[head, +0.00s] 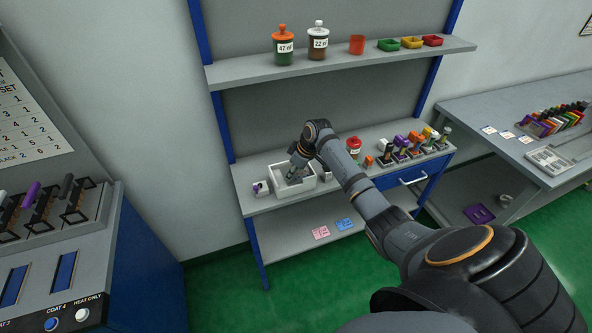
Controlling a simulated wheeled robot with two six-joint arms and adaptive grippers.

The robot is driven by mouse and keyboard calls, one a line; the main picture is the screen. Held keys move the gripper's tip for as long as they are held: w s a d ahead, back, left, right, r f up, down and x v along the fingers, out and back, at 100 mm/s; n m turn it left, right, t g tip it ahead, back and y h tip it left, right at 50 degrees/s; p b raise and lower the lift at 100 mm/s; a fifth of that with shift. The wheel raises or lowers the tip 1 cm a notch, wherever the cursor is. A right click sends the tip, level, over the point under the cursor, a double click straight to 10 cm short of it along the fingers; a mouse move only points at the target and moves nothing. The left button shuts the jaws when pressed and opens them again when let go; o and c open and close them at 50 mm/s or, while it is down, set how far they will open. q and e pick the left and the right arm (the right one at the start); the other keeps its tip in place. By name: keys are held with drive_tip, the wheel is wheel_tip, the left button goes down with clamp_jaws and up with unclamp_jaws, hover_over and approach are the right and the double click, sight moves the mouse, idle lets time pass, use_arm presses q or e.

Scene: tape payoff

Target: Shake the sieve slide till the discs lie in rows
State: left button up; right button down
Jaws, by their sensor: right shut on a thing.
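My right arm reaches from the lower right to the bench under the shelf. My right gripper (291,173) points down into an open white box (308,187) at the left part of that bench. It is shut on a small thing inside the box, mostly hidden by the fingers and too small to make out. I cannot pick out a sieve slide or any discs for sure at this distance. My left gripper is not in view.
Several capped bottles and coloured tools (415,146) crowd the bench to the right. The shelf above (340,62) holds jars, an orange cup and small trays. Pink (321,233) and blue cards lie below.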

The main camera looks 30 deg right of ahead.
drive_tip(key=shift+w+a, duration=0.15)
drive_tip(key=shift+a, duration=0.35)
drive_tip(key=c, duration=1.2)
unclamp_jaws()
drive_tip(key=v, duration=1.2)
drive_tip(key=shift+w, duration=0.1)
drive_tip(key=shift+c, duration=0.6)
